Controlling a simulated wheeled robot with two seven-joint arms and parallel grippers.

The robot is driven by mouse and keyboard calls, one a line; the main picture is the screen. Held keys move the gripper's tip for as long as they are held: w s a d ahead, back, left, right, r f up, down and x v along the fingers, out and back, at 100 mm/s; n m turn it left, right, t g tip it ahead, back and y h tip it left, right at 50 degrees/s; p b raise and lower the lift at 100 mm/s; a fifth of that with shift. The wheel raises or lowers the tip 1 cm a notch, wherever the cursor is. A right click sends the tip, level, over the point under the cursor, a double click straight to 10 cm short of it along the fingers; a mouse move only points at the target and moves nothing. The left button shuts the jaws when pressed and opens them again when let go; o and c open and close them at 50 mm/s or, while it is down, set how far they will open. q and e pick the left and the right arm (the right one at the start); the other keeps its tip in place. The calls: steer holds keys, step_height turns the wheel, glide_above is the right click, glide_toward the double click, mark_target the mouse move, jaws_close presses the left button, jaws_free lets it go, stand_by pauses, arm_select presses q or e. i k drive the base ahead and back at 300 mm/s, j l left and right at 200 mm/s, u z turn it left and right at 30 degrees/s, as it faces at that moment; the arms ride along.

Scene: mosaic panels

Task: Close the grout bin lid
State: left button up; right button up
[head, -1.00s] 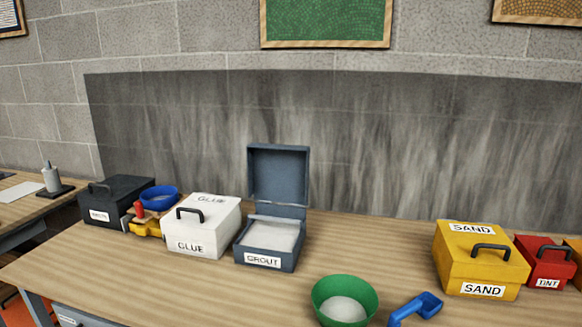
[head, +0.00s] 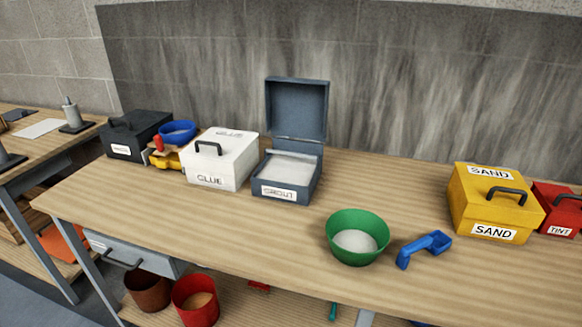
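The grout bin (head: 287,190) is a blue-grey box with a white GROUT label on its front. It stands on the wooden workbench, in the middle of the view. Its lid (head: 297,108) is open and stands upright at the back of the box. Pale grout (head: 292,167) shows inside. Neither of my grippers is in the head view.
A white GLUE bin (head: 219,160) stands close on the grout bin's left. A green bowl (head: 357,238) and a blue scoop (head: 424,246) lie in front on the right. A yellow SAND bin (head: 494,205) stands further right.

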mark_target(297, 108)
steer(key=i+j+z, duration=0.2)
steer(key=z, duration=0.25)
steer(key=i+j+z, duration=0.15)
steer(key=z, duration=0.35)
steer(key=i+j+z, duration=0.1)
steer(key=j+z, duration=0.35)
steer(key=l, duration=0.1)
